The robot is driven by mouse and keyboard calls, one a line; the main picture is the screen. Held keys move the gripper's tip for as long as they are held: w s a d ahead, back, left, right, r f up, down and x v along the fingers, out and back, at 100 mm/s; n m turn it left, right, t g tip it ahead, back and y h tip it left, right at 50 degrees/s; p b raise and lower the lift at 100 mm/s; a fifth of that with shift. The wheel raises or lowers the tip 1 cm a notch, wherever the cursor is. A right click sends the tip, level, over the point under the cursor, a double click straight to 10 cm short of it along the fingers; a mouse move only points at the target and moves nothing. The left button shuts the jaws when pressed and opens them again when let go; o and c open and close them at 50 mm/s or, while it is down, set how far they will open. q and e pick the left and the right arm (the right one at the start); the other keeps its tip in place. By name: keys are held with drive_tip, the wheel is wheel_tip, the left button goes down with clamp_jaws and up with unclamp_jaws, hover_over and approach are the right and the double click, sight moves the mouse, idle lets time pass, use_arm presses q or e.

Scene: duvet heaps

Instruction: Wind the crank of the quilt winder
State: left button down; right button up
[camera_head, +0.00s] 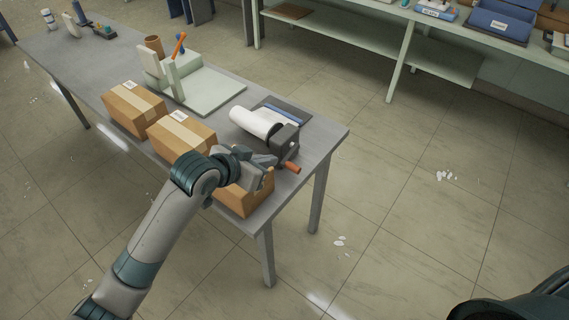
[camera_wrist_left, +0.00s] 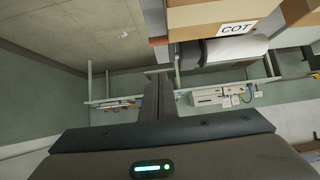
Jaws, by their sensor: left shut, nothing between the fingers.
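The quilt winder sits at the near right end of the grey table (camera_head: 318,132). It has a dark grey housing (camera_head: 286,138) and a white roll (camera_head: 254,122). Its orange crank handle (camera_head: 291,167) sticks out on the near side, low and to the right. My left gripper (camera_head: 268,161) is shut and empty, just left of the handle; whether it touches the handle cannot be told. In the left wrist view, the shut fingers (camera_wrist_left: 157,100) show at the middle, and the roll (camera_wrist_left: 236,48) lies beyond, partly hidden by a carton. My right gripper is not in view.
Several cardboard cartons line the near table edge; one (camera_head: 244,199) is under my left gripper, and a carton labelled COT (camera_wrist_left: 225,17) fills the top of the wrist view. A pale green stand (camera_head: 206,90) is behind them. The floor right of the table is open.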

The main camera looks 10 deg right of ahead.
use_arm(q)
drive_tip(key=shift+d, duration=0.1)
drive_tip(key=p, duration=0.3)
hover_over(293, 167)
drive_tip(key=s+a, duration=0.2)
drive_tip(key=a, duration=0.1)
wheel_tip(293, 167, down, 5)
drive_tip(key=f, duration=0.3)
drive_tip(key=d+f+p, duration=0.1)
drive_tip(key=shift+w+f, duration=0.4)
drive_tip(key=shift+f, duration=0.1)
drive_tip(key=shift+f+b, duration=0.2)
drive_tip(key=shift+b, duration=0.1)
drive_tip(key=shift+s+f+t+h+b, duration=0.1)
drive_tip(key=shift+f+t+h+b, duration=0.35)
drive_tip(key=shift+b, duration=0.75)
drive_tip(key=shift+r, duration=0.1)
